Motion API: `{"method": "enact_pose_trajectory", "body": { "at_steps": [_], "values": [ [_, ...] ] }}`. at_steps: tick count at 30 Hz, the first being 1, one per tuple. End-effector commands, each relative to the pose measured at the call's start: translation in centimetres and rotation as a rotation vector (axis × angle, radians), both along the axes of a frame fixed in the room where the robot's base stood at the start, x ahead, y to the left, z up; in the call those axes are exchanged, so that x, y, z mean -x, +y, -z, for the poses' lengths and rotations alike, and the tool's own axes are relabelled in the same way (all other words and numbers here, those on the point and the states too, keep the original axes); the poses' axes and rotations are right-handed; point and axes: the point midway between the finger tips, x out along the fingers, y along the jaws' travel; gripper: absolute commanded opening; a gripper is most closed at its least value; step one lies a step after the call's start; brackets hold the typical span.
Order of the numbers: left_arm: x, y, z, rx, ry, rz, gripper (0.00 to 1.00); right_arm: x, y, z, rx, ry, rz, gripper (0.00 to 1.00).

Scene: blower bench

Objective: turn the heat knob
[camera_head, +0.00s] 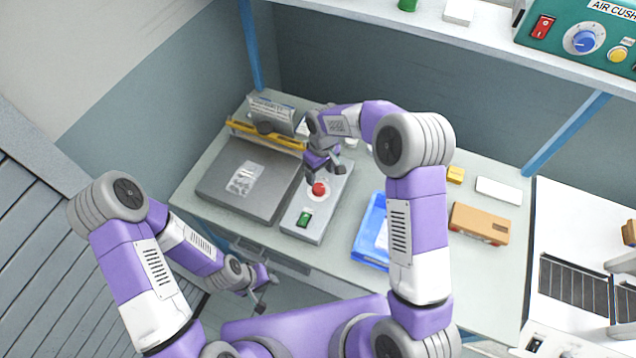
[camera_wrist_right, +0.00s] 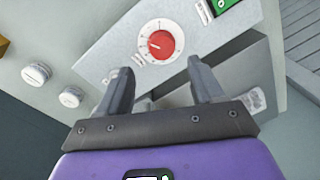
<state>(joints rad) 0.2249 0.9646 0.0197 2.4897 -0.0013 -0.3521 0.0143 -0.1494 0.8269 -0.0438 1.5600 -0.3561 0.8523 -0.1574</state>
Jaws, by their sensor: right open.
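The heat knob (camera_head: 319,189) is a round red knob on a white dial on the grey panel of the sealer (camera_head: 318,222). In the right wrist view the red knob (camera_wrist_right: 161,45) shows whole, with a pointer mark and a printed scale around it. My right gripper (camera_head: 325,172) is open and empty, just above and beside the knob. In the right wrist view its two fingertips (camera_wrist_right: 160,68) are apart, with the knob beyond them in the picture, not between them. My left gripper (camera_head: 267,292) appears open and empty, low in front of the bench edge.
A green switch (camera_head: 304,219) is on the same panel. A flat grey plate with a clear bag (camera_head: 243,179) lies to the left. A blue tray (camera_head: 372,229) and a brown box (camera_head: 480,223) stand to the right. A shelf (camera_head: 470,50) hangs over the back.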

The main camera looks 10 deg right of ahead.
Motion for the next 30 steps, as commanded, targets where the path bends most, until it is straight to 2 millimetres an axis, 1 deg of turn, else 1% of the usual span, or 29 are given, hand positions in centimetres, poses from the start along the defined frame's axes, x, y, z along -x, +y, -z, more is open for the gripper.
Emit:
{"method": "enact_pose_trajectory", "body": {
  "at_steps": [6, 9, 12, 16, 23, 24, 29, 30],
  "values": [
    [0.1, 0.0, -0.1, 0.000, 0.001, 0.000, 0.37, 0.2, 0.2, 3.4, 0.001, 0.004, 0.000, 0.67],
    [0.0, 0.0, -0.1, 0.000, 0.001, 0.000, 0.37, 0.3, 0.2, 4.9, 0.001, 0.003, 0.000, 0.67],
    [0.0, 0.0, -0.1, 0.000, 0.001, 0.000, 0.37, 0.3, 0.2, 6.0, 0.001, 0.003, 0.000, 0.67],
    [0.0, 0.0, -0.1, 0.000, 0.001, 0.000, 0.37, 0.3, 0.3, 6.6, -0.001, 0.001, 0.000, 0.67],
    [0.0, 0.0, -0.1, 0.000, 0.001, 0.000, 0.37, 0.2, 0.3, 6.7, 0.000, 0.000, 0.000, 0.67],
    [0.0, 0.0, -0.1, 0.000, 0.001, 0.000, 0.37, 0.2, 0.3, 6.7, 0.000, 0.000, 0.001, 0.65],
    [0.0, 0.0, -0.1, 0.000, 0.001, 0.000, 0.37, 0.3, 0.3, 6.7, -0.001, 0.001, 0.000, 0.41],
    [0.0, 0.0, -0.1, 0.000, 0.001, 0.000, 0.37, 0.3, 0.3, 6.7, -0.001, 0.001, 0.000, 0.34]
  ]
}}
